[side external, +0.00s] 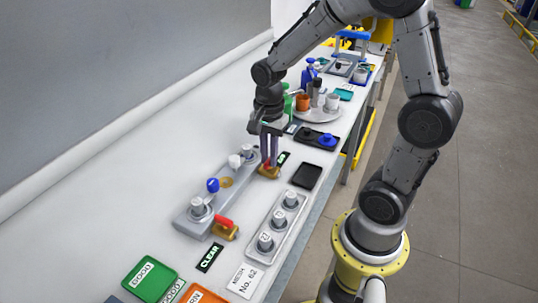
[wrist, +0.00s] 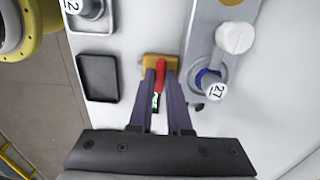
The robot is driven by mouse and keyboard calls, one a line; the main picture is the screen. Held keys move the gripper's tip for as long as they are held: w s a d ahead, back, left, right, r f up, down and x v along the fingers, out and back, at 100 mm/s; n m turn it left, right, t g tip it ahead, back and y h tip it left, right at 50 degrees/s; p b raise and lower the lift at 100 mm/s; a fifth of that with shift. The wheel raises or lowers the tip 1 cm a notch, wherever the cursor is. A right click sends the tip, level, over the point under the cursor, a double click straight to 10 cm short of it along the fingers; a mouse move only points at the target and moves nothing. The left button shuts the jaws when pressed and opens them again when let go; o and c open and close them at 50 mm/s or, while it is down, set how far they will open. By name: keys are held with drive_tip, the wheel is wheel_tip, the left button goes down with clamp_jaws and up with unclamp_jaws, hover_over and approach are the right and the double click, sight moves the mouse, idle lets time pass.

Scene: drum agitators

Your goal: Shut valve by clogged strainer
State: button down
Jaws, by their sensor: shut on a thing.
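My gripper (side external: 269,164) is lowered over the far brass valve (side external: 264,173) at the far end of a grey manifold (side external: 187,225). In the wrist view my gripper (wrist: 160,68) has its two fingers closed about the red handle (wrist: 160,78) of that brass valve (wrist: 146,60). A second valve (side external: 225,232) with a red handle sits at the manifold's near end, by a label (side external: 209,257) reading CLEAR.
A tray (side external: 252,247) with grey caps and a black pad (side external: 307,176) lie to the right. White (side external: 235,161) and blue (side external: 213,185) knobs stand on the manifold. Cups and bottles stand farther back. Bare table lies left of the manifold.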

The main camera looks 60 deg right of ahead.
drive_tip(key=shift+r, duration=0.1)
idle(0.3)
drive_tip(key=c, duration=0.9)
unclamp_jaws()
drive_tip(key=shift+o, duration=0.2)
wheel_tip(320, 180, up, 14)
